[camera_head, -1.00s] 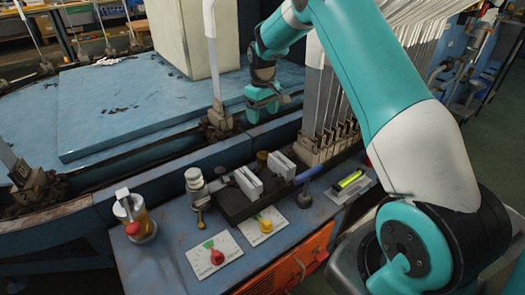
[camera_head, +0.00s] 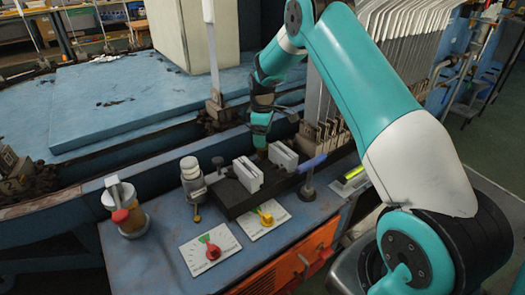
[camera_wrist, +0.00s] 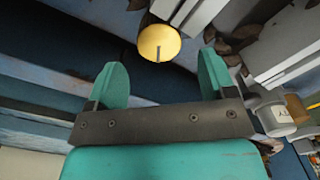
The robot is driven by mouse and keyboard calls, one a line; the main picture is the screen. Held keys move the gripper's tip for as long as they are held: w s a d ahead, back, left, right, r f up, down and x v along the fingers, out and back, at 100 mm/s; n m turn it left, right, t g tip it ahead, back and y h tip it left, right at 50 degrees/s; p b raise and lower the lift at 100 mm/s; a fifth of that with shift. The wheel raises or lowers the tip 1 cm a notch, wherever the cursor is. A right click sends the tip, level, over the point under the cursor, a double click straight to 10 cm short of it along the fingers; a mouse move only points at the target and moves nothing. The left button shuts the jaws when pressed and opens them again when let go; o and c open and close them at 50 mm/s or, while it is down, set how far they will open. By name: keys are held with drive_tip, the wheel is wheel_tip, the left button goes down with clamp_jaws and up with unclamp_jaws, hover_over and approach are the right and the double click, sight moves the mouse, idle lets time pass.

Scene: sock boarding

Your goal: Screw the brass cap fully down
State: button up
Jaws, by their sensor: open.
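The brass cap (camera_wrist: 159,43) shows in the wrist view as a round yellow disc with a dark slot line from its middle to its lower edge. It lies just past my gripper (camera_wrist: 162,75), about midway between the two teal fingers. The fingers are apart and do not touch it. In the head view my gripper (camera_head: 261,132) points down behind the grey vise jaws (camera_head: 249,174), over the back edge of the bench. There the cap is mostly hidden by the gripper and jaws, and how far down it sits cannot be told.
A metal bottle (camera_head: 192,177) and an amber jar (camera_head: 128,213) stand left on the blue bench (camera_head: 165,240). Two dial cards with red (camera_head: 211,252) and yellow (camera_head: 266,219) knobs lie in front. Upright white boards (camera_head: 325,85) crowd the right of my gripper.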

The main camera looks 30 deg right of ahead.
sight(264, 150)
wheel_tip(264, 150, down, 5)
drive_tip(key=shift+b, duration=0.45)
drive_tip(key=c, duration=0.9)
